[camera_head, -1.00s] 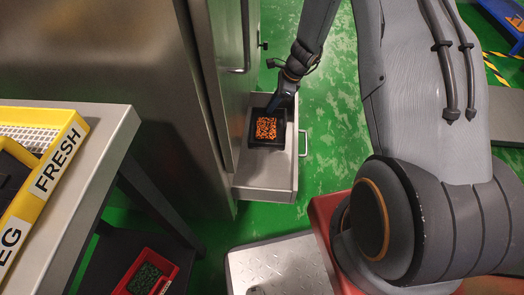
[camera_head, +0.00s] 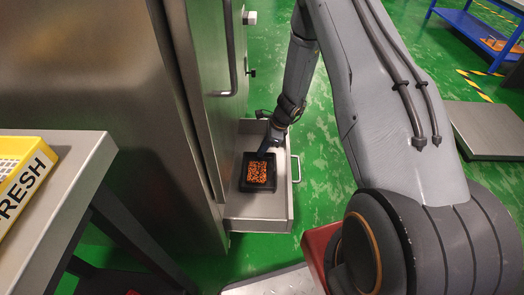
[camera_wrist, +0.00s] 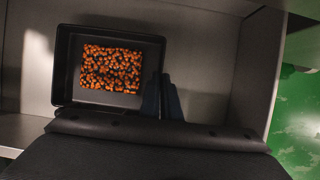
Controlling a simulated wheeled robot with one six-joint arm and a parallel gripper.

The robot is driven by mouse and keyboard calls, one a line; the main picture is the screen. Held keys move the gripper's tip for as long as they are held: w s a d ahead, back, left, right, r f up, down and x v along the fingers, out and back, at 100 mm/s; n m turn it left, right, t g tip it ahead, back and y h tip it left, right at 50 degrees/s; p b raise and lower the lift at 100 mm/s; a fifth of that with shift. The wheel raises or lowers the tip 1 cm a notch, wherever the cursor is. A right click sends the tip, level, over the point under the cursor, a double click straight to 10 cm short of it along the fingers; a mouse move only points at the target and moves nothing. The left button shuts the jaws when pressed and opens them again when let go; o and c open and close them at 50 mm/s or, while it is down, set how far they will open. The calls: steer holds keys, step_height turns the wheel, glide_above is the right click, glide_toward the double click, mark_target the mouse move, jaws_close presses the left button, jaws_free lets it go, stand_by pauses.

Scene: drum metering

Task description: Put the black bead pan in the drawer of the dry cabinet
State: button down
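The black bead pan (camera_head: 243,184), filled with orange beads, is inside the open drawer (camera_head: 258,225) of the steel dry cabinet (camera_head: 100,70). It looks level and at or just above the drawer floor; I cannot tell which. In the wrist view the pan (camera_wrist: 66,75) lies within the drawer walls (camera_wrist: 262,65). My gripper (camera_head: 264,153) reaches down to the pan's rim from the far right. In the wrist view its dark fingers (camera_wrist: 161,98) stand close together on either side of the pan's right wall, shut on it.
The drawer handle (camera_head: 298,168) sticks out to the right. The cabinet door has a long bar handle (camera_head: 232,50). A grey bench (camera_head: 70,180) with a yellow tray (camera_head: 25,175) marked FRESH stands at the left. Green floor is clear beyond the drawer.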

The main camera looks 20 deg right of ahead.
steer(key=c, duration=2)
jaws_free()
steer(key=p+v, duration=0.3)
steer(key=v, duration=0.9)
steer(key=shift+p, duration=0.4)
steer(key=shift+s+r, duration=0.1)
